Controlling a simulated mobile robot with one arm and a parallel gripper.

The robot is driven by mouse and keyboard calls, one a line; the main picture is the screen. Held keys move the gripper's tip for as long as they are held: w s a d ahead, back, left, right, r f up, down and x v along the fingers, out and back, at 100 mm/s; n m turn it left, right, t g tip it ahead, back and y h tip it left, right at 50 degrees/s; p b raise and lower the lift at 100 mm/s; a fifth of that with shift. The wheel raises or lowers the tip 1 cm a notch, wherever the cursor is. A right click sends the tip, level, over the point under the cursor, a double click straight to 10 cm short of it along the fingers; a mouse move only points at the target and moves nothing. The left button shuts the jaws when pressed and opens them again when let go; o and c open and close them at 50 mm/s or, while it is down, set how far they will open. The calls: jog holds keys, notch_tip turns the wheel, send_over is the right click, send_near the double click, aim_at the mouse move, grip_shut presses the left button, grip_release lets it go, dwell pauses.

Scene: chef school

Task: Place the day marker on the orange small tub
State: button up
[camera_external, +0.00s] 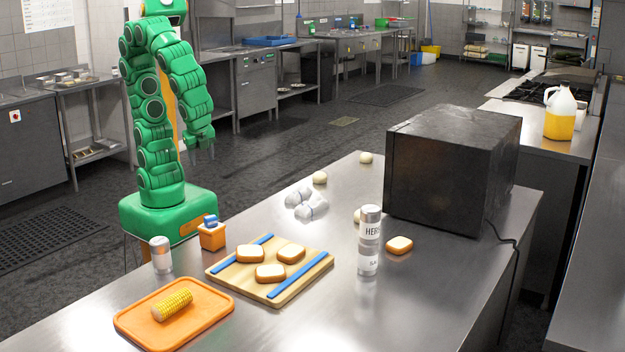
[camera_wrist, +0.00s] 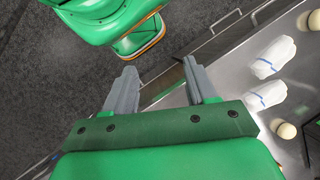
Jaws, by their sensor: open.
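The small orange tub (camera_external: 212,237) stands on the steel counter in the external view, left of the wooden board. A small blue piece (camera_external: 210,221) sits on top of it. It looks like the day marker, but it is too small to be sure. My gripper (camera_external: 203,138) hangs beyond the counter's far edge, above and behind the tub and apart from it. In the wrist view my gripper (camera_wrist: 159,66) is open, with nothing between its fingers. The tub and the blue piece do not show in the wrist view.
Near the tub are a shaker (camera_external: 161,255), a wooden board (camera_external: 225,272) with bread and blue strips, and an orange tray (camera_external: 130,321) with corn. White wrapped bundles (camera_external: 311,207), stacked jars (camera_external: 369,240) and a dark oven-like box (camera_external: 450,165) stand farther right.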

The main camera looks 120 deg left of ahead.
jog(key=shift+s+d+r+n+t+h, duration=0.1)
jog(key=shift+s+r+n+t+h, duration=0.1)
jog(key=shift+s+n+h, duration=0.5)
jog(key=shift+s+d+r+n+t+h, duration=0.2)
jog(key=shift+s+n+h, duration=0.15)
jog(key=shift+s+n, duration=0.7)
jog(key=shift+s+d+r+n+t+h, duration=0.15)
jog(key=shift+s+n+h, duration=0.4)
jog(key=shift+s, duration=0.55)
jog(key=shift+a+f, duration=0.1)
